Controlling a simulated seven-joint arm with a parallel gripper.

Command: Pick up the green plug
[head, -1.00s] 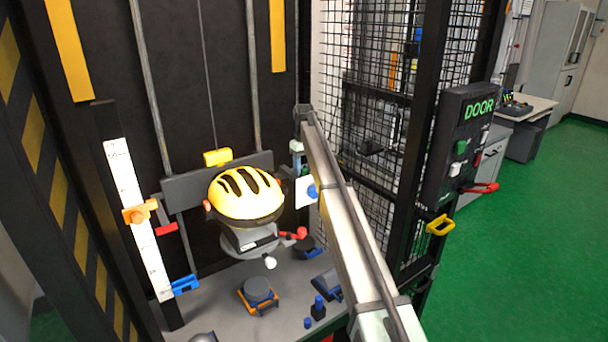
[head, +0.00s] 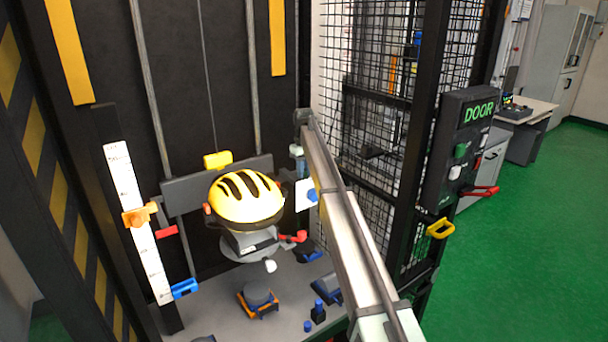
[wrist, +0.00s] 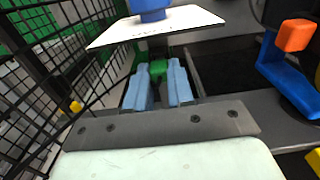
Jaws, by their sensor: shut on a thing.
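The green plug (wrist: 157,69) shows in the wrist view as a small green piece between my light blue fingertips. My gripper (wrist: 160,77) is shut on it, and the fingers hide part of its sides. A white card with a blue knob (wrist: 152,8) lies just beyond the fingertips in the wrist view. In the head view my arm reaches up beside the same card and its blue knob (head: 312,195). The plug cannot be made out clearly there.
A black mesh wall (head: 370,120) stands close to the right of my arm. The yellow helmet (head: 244,197) sits on a grey carriage to the left. A blue lever with an orange end (wrist: 296,36) is at right in the wrist view. A DOOR panel (head: 466,140) stands further right.

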